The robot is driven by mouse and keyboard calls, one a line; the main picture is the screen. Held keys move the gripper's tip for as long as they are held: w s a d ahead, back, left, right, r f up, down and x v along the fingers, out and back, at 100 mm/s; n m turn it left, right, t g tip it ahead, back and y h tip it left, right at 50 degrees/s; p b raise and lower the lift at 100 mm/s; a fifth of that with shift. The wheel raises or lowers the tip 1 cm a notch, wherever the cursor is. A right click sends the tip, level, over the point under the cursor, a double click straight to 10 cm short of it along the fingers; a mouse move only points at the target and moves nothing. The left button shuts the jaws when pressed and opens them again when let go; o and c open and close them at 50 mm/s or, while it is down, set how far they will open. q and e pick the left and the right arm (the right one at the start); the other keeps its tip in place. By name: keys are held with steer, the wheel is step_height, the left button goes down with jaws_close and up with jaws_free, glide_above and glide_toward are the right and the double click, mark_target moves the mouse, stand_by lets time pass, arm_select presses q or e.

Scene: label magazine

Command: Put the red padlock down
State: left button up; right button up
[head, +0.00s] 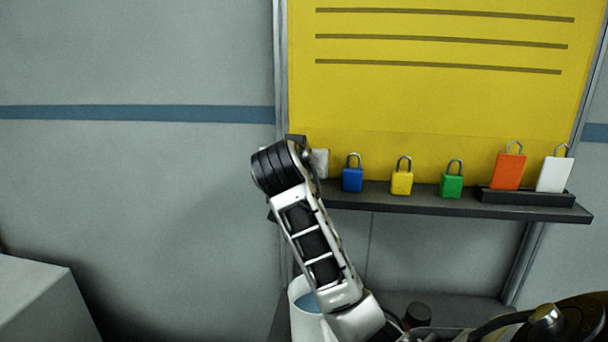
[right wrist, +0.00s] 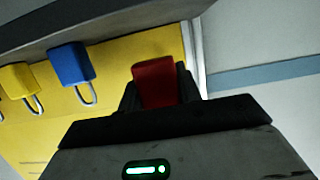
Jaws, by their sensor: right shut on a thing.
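The red padlock (right wrist: 154,84) sits between the two fingers of my right gripper (right wrist: 156,98) in the right wrist view, which is turned upside down. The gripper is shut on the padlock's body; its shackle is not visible. A strip of yellow shows between the padlock and the dark shelf edge (right wrist: 120,22), so they look apart in that view. In the head view my right arm reaches up to the left end of the shelf (head: 430,201), and its wrist hides the red padlock. My left gripper is not in view.
On the shelf stand a blue padlock (head: 353,180), a yellow padlock (head: 402,182) and a green padlock (head: 452,185). An orange tag (head: 508,171) and a white tag (head: 553,174) stand in a black holder (head: 527,197) at right. A white container (head: 302,318) is below.

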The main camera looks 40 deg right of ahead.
steer(key=shift+s+d+f, duration=0.1)
steer(key=shift+d+f, duration=0.05)
steer(key=shift+f, duration=1.55)
steer(key=shift+f, duration=0.1)
steer(key=o, duration=1)
